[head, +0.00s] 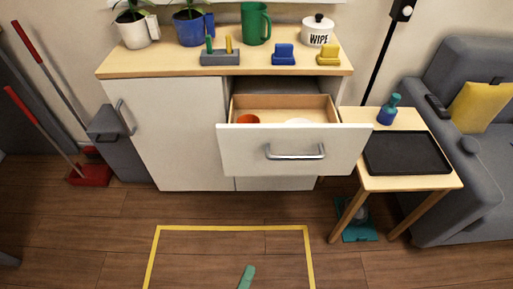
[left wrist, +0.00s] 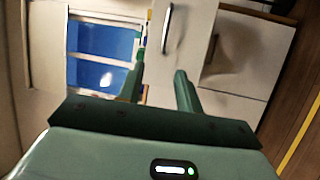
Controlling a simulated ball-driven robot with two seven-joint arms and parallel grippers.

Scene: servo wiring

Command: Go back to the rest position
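My left gripper (left wrist: 160,64) shows in the left wrist view with its two green fingers apart and nothing between them. The cabinet front and a window lie beyond the fingers. In the head view only a green tip of my left gripper (head: 247,277) shows at the bottom edge, over the floor inside the yellow-taped outline (head: 232,228). It is well in front of the cabinet and touches nothing that I can see. My right gripper is in neither view.
The white cabinet's drawer (head: 290,152) stands open, with an orange thing (head: 248,119) and a white thing inside. A side table with a black tray (head: 405,153) stands right, beside a grey sofa (head: 490,180). A red dustpan (head: 90,175) stands left. The near floor is clear.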

